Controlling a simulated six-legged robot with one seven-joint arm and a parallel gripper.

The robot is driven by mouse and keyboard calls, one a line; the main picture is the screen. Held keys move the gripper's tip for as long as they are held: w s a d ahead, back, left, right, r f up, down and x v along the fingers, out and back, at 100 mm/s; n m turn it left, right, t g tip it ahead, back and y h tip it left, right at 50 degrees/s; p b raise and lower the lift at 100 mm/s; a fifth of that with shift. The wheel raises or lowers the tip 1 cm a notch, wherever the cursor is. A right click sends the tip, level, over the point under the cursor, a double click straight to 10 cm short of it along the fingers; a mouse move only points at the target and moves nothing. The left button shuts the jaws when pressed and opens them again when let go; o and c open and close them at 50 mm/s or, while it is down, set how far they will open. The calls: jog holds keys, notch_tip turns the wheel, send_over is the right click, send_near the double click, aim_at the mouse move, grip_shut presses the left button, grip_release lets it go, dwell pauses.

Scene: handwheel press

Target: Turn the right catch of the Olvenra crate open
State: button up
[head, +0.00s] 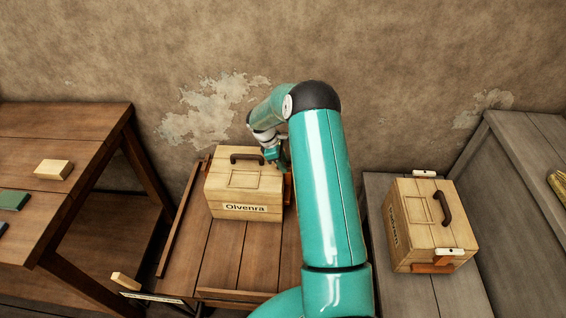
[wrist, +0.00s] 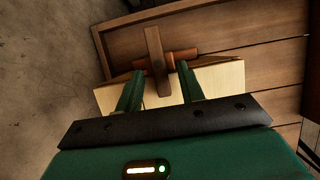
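The Olvenra crate (head: 228,193) is a pale wooden box with a dark handle on its lid and a name label on its front. It stands on a brown slatted table. My gripper (head: 277,157) is at the crate's right side in the head view, partly hidden by my arm. In the wrist view my gripper (wrist: 160,70) has its two green fingers apart, one on each side of a brown bar-shaped catch (wrist: 155,50). Gaps show between bar and fingers. The bar lies across an orange-brown piece (wrist: 184,56) at the crate's edge. My arm hides the catch in the head view.
A second crate (head: 412,235) with a dark handle and pale-ended catches stands on a grey table at right. A higher brown table (head: 70,122) at left holds a pale block (head: 54,169) and a green block (head: 13,200). A raised strip (head: 183,218) edges the crate's table.

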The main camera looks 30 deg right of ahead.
jog(key=shift+f, duration=0.15)
grip_shut()
jog(key=shift+d+m, duration=0.1)
jog(key=shift+m, duration=0.2)
jog(key=m, duration=0.2)
jog(key=m+g+y, duration=0.1)
jog(key=shift+w+d, duration=0.2)
jog(key=shift+w, duration=0.05)
jog(key=m, duration=0.1)
jog(key=m+y, duration=0.1)
jog(key=m, duration=0.3)
jog(key=shift+w+d+g+y, duration=0.15)
jog(key=shift+d+g+y, duration=0.25)
jog(key=m+y, duration=0.1)
jog(key=m, duration=0.3)
jog(key=shift+d+y, duration=0.4)
jog(key=m, duration=0.1)
jog(key=m+y, duration=0.1)
jog(key=m, duration=0.3)
jog(key=shift+s+d+t+y, duration=0.2)
jog(key=shift+d+t+y, duration=0.1)
jog(key=shift+d+t, duration=0.1)
jog(key=shift+m, duration=0.3)
